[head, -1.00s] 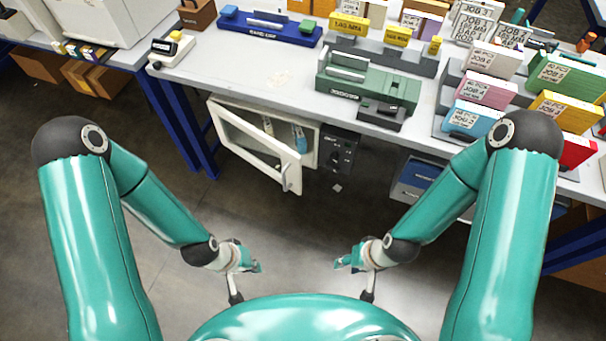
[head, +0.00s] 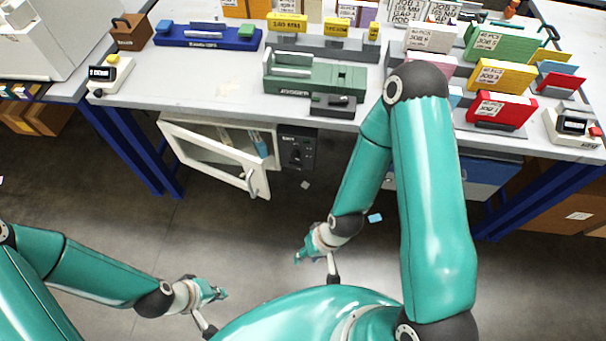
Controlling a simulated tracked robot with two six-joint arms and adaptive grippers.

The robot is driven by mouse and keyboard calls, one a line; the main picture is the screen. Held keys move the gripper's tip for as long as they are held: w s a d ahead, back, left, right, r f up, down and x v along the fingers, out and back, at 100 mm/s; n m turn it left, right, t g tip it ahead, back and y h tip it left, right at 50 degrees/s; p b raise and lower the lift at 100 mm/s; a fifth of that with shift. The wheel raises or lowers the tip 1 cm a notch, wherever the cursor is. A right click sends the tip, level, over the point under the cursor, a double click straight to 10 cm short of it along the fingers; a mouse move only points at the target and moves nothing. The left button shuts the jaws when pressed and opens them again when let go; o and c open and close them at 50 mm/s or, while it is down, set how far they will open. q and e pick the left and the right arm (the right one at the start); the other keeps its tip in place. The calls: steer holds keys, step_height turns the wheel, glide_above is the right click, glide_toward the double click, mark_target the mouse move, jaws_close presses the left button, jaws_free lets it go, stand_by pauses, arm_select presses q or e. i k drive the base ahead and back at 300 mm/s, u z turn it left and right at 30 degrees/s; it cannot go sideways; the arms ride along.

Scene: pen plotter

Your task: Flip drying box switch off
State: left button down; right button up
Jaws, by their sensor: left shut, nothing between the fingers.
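The drying box (head: 215,160) is a white cabinet under the bench, its windowed door swung open toward me. A dark control panel (head: 297,148) sits at its right side; small knobs or switches show on it, but the switch position is too small to tell. My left gripper (head: 222,294) is shut and empty, low over the floor in front, well short of the box. My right gripper (head: 297,260) is also low, below the panel and apart from it; whether it is open is unclear.
The white bench (head: 190,105) overhangs the box and carries a green jogger (head: 310,78), a blue tray (head: 200,42) and several card stacks. A blue bench leg (head: 118,142) stands left of the box. The floor in front is clear apart from small scraps (head: 376,218).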

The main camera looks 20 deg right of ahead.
mark_target(294, 165)
steer(key=z, duration=0.05)
steer(key=k, duration=1.1)
steer(key=z, duration=0.4)
steer(key=i, duration=1)
